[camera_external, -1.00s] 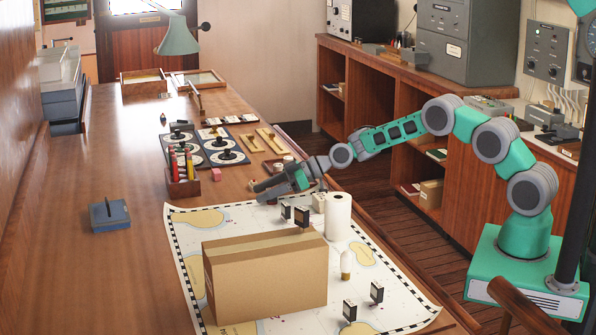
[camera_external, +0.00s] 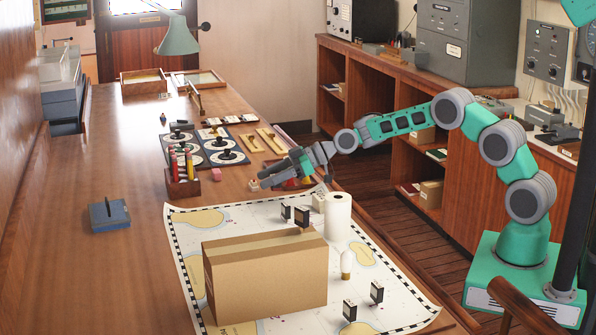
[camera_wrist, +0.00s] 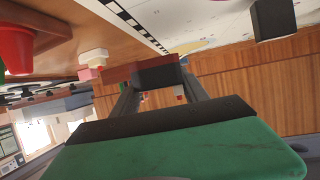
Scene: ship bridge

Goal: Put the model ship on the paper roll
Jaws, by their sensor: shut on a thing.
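My gripper (camera_external: 270,180) is over the table's right side, beyond the chart's far edge. It is shut on a small dark and red thing, likely the model ship, which shows between the fingers in the wrist view (camera_wrist: 158,75). Its full shape is hidden, and in the external view the gripper mostly covers it. The paper roll (camera_external: 338,217) is a white cylinder standing upright on the chart, nearer the camera and to the right of the gripper. The gripper and the roll are apart.
A large cardboard box (camera_external: 265,278) stands on the chart (camera_external: 195,222) in front of the roll. A pen holder (camera_external: 183,187) is left of the gripper. The table's left side is largely clear.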

